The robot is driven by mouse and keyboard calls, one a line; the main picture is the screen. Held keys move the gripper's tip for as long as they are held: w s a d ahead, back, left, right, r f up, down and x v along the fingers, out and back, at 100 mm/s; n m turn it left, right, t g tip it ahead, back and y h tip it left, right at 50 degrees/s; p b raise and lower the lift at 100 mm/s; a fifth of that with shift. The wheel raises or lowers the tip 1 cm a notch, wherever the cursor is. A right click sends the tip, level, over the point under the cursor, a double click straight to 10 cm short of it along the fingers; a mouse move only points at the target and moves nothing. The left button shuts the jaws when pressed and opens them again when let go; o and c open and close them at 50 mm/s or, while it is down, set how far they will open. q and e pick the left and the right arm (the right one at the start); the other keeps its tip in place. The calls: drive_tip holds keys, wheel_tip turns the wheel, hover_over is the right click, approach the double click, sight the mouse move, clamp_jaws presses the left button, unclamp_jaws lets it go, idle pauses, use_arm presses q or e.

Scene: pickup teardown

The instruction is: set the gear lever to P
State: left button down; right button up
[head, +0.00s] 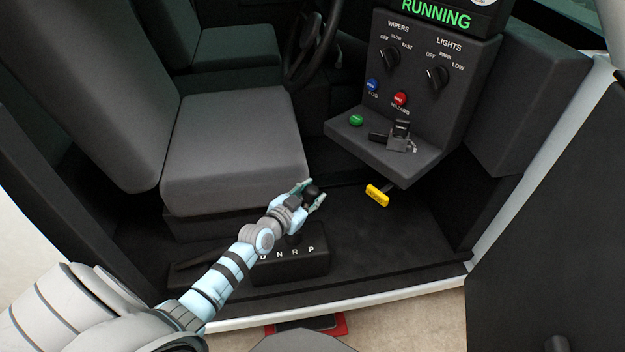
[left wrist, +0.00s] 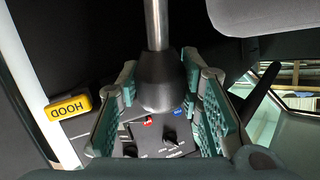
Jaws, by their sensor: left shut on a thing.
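The gear lever has a black knob (head: 311,193) and a metal shaft (left wrist: 156,24). The knob also shows in the left wrist view (left wrist: 161,80), between the teal finger pads. My left gripper (head: 313,195) is shut on this knob. The gear box (head: 292,270) on the cab floor carries the letters D, N, R and P, with P at the right end. My gripper and arm hide most of the shaft and slot in the head view, so I cannot tell which letter the lever stands at. My right gripper is not in view.
A grey seat (head: 235,150) stands just behind the gripper. The dash panel (head: 440,105) with knobs, buttons and a key area is at upper right. A yellow hood handle (head: 377,195) hangs below it. A dark open door (head: 560,220) is at right.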

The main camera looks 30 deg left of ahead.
use_arm(q)
drive_tip(key=shift+w+d+f+b, duration=0.2)
drive_tip(key=shift+w+d+b, duration=0.1)
drive_tip(key=shift+w+d, duration=0.15)
drive_tip(key=shift+w+d+f+b, duration=0.35)
drive_tip(key=shift+w+d, duration=0.1)
drive_tip(key=shift+d, duration=0.2)
drive_tip(key=c, duration=1.5)
unclamp_jaws()
drive_tip(key=shift+c, duration=0.2)
drive_tip(key=o, duration=0.4)
drive_tip(key=shift+w+d, duration=0.25)
drive_tip(key=shift+o, duration=0.2)
drive_tip(key=v, duration=1.2)
